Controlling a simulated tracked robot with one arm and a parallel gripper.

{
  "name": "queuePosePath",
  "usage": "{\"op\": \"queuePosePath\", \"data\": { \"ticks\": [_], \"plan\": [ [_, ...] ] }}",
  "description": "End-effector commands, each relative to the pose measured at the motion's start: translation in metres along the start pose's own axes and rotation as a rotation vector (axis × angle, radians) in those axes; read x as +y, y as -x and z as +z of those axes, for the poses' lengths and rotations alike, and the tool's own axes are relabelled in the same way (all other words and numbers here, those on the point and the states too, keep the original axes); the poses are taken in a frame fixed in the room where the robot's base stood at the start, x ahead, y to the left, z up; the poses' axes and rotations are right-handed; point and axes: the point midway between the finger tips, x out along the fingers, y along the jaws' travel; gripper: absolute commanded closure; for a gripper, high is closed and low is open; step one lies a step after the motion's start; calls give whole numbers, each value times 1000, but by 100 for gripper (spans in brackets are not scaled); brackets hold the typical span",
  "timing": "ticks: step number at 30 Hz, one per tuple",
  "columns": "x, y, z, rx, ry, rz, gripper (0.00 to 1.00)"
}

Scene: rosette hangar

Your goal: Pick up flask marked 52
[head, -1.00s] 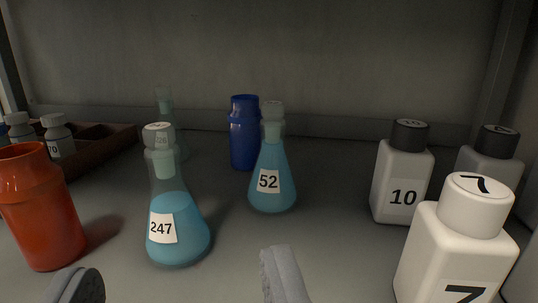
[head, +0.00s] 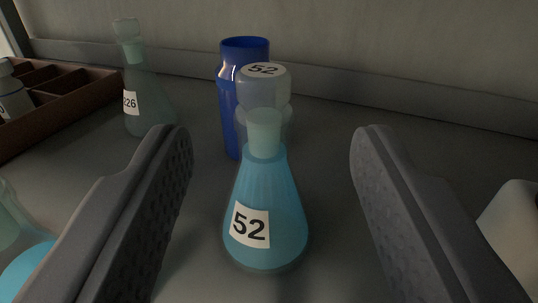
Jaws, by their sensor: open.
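The flask marked 52 (head: 270,200) stands upright on the grey shelf in the middle of the head view. It is a clear conical flask with blue liquid, a white label reading 52 and a stopper whose top also reads 52. My gripper (head: 268,140) is open, with one grey ridged finger on the left of the flask and one on the right. There is a visible gap on both sides, and neither finger appears to touch it.
A blue jar (head: 245,50) stands close behind flask 52. A flask marked 226 (head: 150,95) stands at the back left, beside a brown compartment tray (head: 70,95). A flask with blue liquid (head: 25,270) shows at the lower left. A white bottle (head: 515,235) is at the right edge.

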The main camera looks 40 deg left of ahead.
Motion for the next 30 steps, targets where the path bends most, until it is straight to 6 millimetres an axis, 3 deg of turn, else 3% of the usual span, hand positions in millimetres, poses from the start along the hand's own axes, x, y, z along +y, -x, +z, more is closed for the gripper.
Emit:
{"op": "queuePosePath", "data": {
  "ticks": [3, 13, 24, 30],
  "plan": [
    [0, -14, 1, -1, -2, -1, 50],
    [-1, -30, 0, 0, -3, -1, 50],
    [-2, -69, -1, -1, -1, 2, 50],
    [-2, -74, -1, -1, -2, 1, 50]
  ]
}}
